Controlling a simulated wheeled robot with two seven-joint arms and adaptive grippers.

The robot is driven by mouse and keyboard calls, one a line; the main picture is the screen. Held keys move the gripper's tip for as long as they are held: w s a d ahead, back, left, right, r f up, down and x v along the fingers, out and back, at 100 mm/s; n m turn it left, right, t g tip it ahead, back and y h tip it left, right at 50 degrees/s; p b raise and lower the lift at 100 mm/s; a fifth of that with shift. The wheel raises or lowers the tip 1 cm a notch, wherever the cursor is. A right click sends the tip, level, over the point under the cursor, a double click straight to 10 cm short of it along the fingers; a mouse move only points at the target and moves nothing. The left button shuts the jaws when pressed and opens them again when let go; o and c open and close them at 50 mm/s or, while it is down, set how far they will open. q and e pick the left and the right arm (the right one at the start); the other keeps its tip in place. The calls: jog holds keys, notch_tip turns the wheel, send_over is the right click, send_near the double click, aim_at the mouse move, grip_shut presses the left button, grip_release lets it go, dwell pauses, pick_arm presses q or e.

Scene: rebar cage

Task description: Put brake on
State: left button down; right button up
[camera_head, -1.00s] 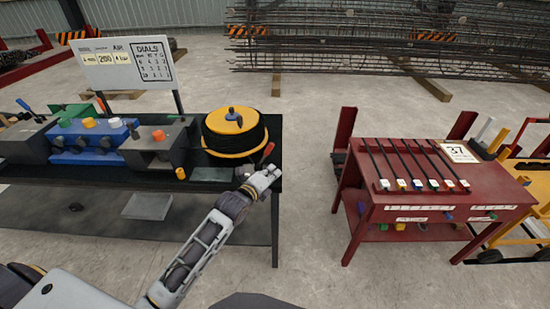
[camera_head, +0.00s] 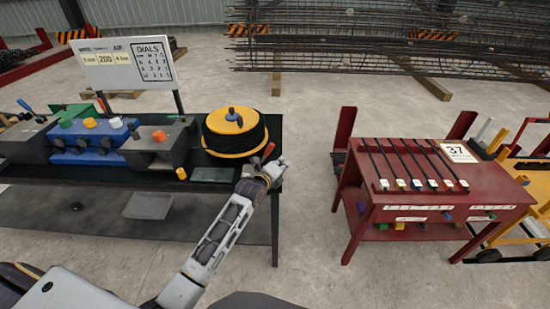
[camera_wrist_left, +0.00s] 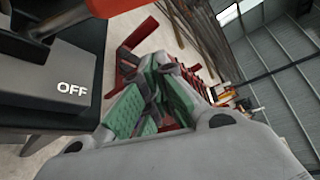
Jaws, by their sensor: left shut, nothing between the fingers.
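The brake lever with a red handle (camera_head: 268,150) stands at the right end of the dark bench, beside the yellow and black reel (camera_head: 235,130). In the left wrist view, the lever's red grip (camera_wrist_left: 115,7) crosses the top left, above a dark block marked OFF (camera_wrist_left: 60,85). The lever's lower part is partly cut off there. My left gripper (camera_head: 275,168) is at the bench's right edge, just in front of and right of the lever. Its green-padded fingers (camera_wrist_left: 157,88) are shut and empty. I cannot tell whether it touches the lever. My right gripper is not in view.
A black bench (camera_head: 205,188) holds a blue valve box (camera_head: 85,143), a grey box (camera_head: 155,150) and a sign (camera_head: 128,65). A red table (camera_head: 440,190) with several rods stands right, across free floor (camera_head: 310,190). Rebar (camera_head: 400,45) lies behind.

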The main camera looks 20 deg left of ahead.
pick_arm(q)
jog(key=shift+w+a+r+p, duration=0.2)
jog(key=shift+a+r+p, duration=0.2)
jog(key=shift+a, duration=0.45)
jog(key=shift+w+a+r+p, duration=0.15)
jog(key=shift+a+r+p, duration=0.15)
jog(key=shift+a, duration=0.55)
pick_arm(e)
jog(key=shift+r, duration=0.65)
pick_arm(q)
jog(key=shift+s+a+r+n+t+b, duration=0.15)
jog(key=shift+a+r+n+t+b, duration=0.15)
jog(key=shift+a+r+n+b, duration=0.25)
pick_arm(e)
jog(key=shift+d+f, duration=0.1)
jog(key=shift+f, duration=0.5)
pick_arm(q)
jog(key=s+a+r+n+t+b, duration=0.1)
jog(key=s+a+n+t+b, duration=0.1)
jog(key=a+n+t+b, duration=0.2)
jog(key=shift+s+a+r+n+t+h+b, duration=0.15)
jog(key=shift+a+n+t+h+b, duration=0.25)
jog(key=shift+a+n+b, duration=1.35)
pick_arm(e)
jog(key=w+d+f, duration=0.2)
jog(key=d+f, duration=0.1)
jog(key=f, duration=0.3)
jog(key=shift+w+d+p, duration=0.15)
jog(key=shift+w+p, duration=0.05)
jog(key=shift+p, duration=0.25)
